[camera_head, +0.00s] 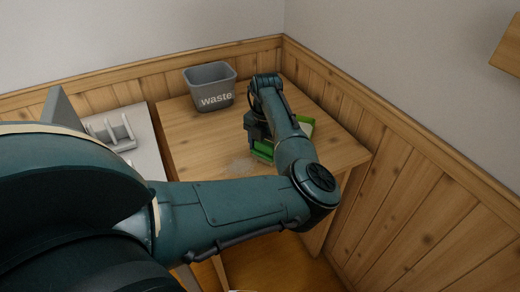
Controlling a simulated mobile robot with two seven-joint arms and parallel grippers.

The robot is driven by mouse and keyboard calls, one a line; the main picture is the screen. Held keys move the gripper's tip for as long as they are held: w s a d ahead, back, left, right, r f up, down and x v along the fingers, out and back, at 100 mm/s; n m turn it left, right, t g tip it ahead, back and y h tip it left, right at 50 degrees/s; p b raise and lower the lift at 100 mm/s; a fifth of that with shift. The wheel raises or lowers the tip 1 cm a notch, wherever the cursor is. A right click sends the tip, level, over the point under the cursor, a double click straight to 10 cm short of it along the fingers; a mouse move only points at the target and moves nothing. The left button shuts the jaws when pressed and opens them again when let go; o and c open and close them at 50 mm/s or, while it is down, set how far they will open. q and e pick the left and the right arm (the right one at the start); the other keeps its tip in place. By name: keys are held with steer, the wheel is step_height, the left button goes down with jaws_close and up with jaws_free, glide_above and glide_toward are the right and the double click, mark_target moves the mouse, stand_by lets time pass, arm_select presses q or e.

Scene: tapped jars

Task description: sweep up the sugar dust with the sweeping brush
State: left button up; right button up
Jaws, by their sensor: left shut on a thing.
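Sugar dust (240,164) lies as a faint pale patch on the wooden table, near its front edge. My left gripper (258,138) is over the table, just behind and right of the dust, and points down. It is shut on the sweeping brush, which my own gripper and arm mostly hide. A green piece (262,152) shows low beside the gripper; I cannot tell whether it belongs to the brush or to another thing. My right gripper is not in view.
A grey bin marked "waste" (211,90) stands at the table's back left. A green and pale thing (306,126) shows partly behind my forearm. A white rack (111,133) stands on a pale surface at left. The table's left middle (190,135) is clear; panelled walls bound the back and right.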

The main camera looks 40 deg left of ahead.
mark_target(249, 164)
arm_select(q)
steer(key=shift+s+a+r+p, duration=0.1)
steer(key=shift+s+a+p, duration=0.1)
steer(key=shift+s+p, duration=0.4)
steer(key=shift+s+a+p, duration=0.4)
steer(key=shift+s+p, duration=0.15)
steer(key=shift+p, duration=0.25)
steer(key=shift+s+a+p, duration=0.35)
steer(key=shift+s+p, duration=0.3)
steer(key=shift+s, duration=0.05)
steer(key=shift+s+a, duration=0.25)
steer(key=shift+s, duration=0.15)
